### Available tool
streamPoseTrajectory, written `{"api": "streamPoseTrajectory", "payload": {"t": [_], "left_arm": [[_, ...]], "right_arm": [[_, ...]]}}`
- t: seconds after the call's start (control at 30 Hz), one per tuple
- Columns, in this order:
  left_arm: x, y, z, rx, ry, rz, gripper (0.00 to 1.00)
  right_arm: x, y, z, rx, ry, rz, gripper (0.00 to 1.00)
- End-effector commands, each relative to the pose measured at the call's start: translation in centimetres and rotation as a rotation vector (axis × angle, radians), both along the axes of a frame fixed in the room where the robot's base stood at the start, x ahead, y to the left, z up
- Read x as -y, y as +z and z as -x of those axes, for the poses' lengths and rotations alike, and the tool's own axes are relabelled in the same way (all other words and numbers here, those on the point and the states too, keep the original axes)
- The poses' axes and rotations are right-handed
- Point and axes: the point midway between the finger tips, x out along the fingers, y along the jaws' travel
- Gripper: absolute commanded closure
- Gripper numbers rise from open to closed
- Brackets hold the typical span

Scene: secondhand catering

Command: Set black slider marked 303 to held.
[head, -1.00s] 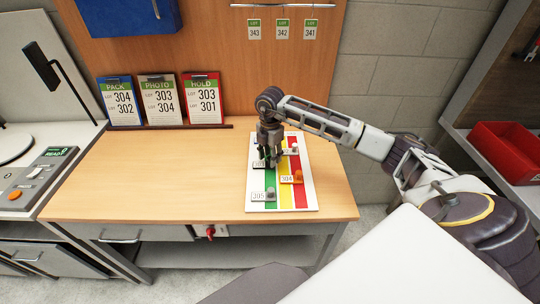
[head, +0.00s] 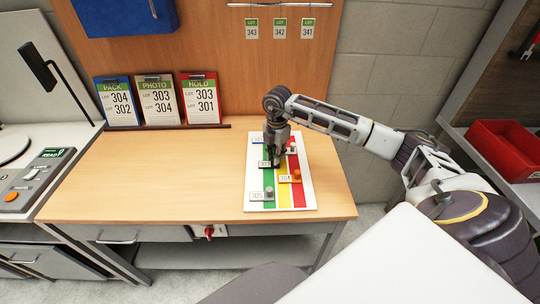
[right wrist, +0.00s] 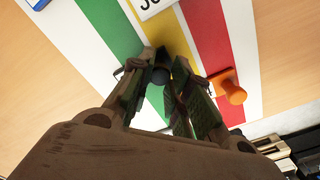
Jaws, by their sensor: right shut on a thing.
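A white board (head: 253,202) with green, yellow and red stripes lies on the wooden bench. My right gripper (head: 276,163) points down over its middle and is shut on the black slider knob (right wrist: 160,76). The label of this slider (head: 265,163), dark and hard to read, sticks out to the left over the green stripe. In the right wrist view the black knob is between the fingertips, over the yellow stripe. The fingers hide most of it in the head view. My left gripper is out of view.
The orange slider 304 (head: 296,177) is close to the right of my gripper. The grey slider 305 (head: 269,193) is nearer the front. A white slider (head: 292,150) and a blue label (head: 258,140) are behind. Cards include a red HOLD card (head: 202,98) listing 303 and 301.

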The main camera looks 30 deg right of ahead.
Motion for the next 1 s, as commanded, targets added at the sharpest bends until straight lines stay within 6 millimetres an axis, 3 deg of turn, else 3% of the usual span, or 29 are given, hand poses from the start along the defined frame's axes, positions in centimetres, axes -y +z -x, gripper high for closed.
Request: {"api": "streamPoseTrajectory", "payload": {"t": [0.23,0.6,0.63,0.8,1.0], "left_arm": [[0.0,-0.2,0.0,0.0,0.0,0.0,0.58],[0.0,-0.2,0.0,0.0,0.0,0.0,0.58],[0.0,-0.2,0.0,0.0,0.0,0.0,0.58],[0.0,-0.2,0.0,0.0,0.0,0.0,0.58],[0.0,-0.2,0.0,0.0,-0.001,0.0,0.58]], "right_arm": [[1.7,0.0,1.1,0.0,0.0,0.002,1.0],[1.9,0.0,1.2,0.0,0.002,0.002,1.0],[1.9,0.0,1.2,0.0,0.002,0.002,0.79],[1.9,0.0,1.2,0.0,0.001,0.002,0.58],[1.8,0.0,1.2,0.0,0.001,0.001,0.58]]}}
